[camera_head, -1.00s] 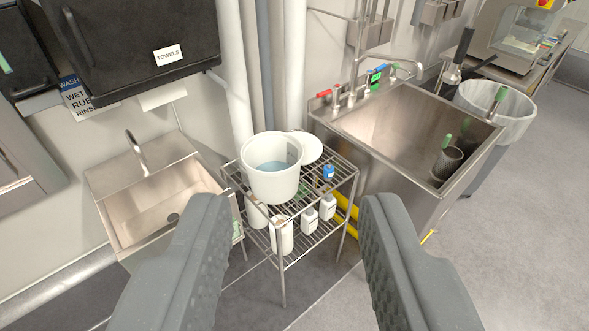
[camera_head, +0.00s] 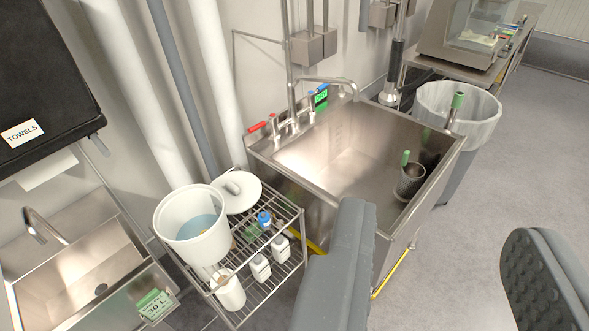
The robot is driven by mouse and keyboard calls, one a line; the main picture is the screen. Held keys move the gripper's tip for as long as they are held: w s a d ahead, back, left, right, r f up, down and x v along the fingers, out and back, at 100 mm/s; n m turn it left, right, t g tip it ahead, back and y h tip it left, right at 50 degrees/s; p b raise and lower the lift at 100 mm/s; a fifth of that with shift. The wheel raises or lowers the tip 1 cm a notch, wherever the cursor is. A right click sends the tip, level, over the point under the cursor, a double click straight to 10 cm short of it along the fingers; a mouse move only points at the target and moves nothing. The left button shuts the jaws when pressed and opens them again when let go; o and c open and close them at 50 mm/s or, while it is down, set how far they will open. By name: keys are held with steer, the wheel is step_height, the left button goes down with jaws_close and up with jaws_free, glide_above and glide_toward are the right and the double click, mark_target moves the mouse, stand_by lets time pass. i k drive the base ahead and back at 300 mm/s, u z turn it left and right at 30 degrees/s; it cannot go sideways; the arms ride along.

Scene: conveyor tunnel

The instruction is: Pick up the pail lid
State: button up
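The pail lid (camera_head: 240,191) is a round white disc with a small knob. It lies behind and to the right of the white pail (camera_head: 193,228), at the back of the wire rack; whether it touches the pail I cannot tell. The pail stands upright and open on the rack's top shelf, with bluish liquid inside. My gripper (camera_head: 425,270) is open and empty, its two grey fingers wide apart at the lower right of the view. It is well to the right of the lid, with the left finger in front of the large sink.
The wire rack (camera_head: 287,210) also holds a small blue-capped bottle (camera_head: 263,220) and white bottles. A large steel sink (camera_head: 345,165) stands right of it, a small sink (camera_head: 90,275) left. Pipes rise behind. A lined bin (camera_head: 460,105) is at the right; grey floor is clear there.

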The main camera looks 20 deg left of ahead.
mark_target(241, 190)
steer(key=z, duration=0.15)
steer(key=i, duration=1.35)
steer(key=u, duration=0.65)
steer(key=i, duration=0.6)
steer(key=u, duration=0.5)
